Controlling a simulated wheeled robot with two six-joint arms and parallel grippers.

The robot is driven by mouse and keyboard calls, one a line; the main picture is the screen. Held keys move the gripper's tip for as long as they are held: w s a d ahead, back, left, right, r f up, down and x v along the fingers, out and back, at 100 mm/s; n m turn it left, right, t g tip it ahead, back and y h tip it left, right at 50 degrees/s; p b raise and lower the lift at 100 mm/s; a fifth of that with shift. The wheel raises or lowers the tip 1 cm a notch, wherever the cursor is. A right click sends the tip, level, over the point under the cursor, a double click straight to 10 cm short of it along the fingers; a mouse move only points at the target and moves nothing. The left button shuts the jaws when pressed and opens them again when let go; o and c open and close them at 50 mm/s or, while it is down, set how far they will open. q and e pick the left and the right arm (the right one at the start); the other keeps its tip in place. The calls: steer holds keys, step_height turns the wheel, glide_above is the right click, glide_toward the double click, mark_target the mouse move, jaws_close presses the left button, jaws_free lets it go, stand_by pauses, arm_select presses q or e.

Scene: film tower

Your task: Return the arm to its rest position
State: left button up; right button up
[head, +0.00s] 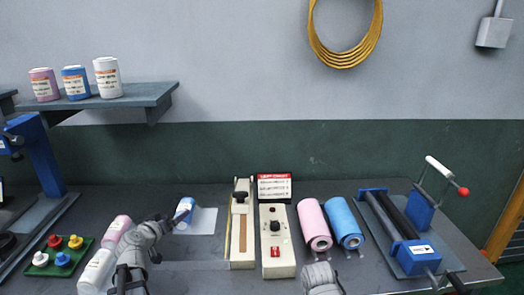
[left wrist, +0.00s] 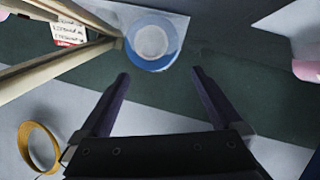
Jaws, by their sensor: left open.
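My left arm comes in from the lower left in the head view. Its gripper (head: 174,220) is at a blue and white bottle (head: 186,204) that stands on a pale sheet (head: 205,222). In the left wrist view my left gripper (left wrist: 160,75) is open with nothing between its fingers. The round blue end of the bottle (left wrist: 152,44) with a white centre lies beyond the fingertips, apart from them. A grey part of my right arm shows at the bottom middle of the head view; its gripper is not in view.
Pink (head: 115,230) and white (head: 97,270) bottles lie left of my left arm, by a green tray (head: 40,270) with coloured knobs. Two cream devices (head: 276,255), pink (head: 313,225) and blue (head: 344,223) rolls and a blue roller press (head: 415,255) stand to the right. A shelf (head: 130,96) holds three bottles.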

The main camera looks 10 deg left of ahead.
mark_target(179, 210)
arm_select(q)
steer(key=b+x, duration=0.2)
steer(key=x, duration=0.4)
steer(key=shift+w+f, duration=0.15)
steer(key=shift+w, duration=0.4)
steer(key=shift+s+r+p, duration=0.15)
steer(key=shift+r+p, duration=0.2)
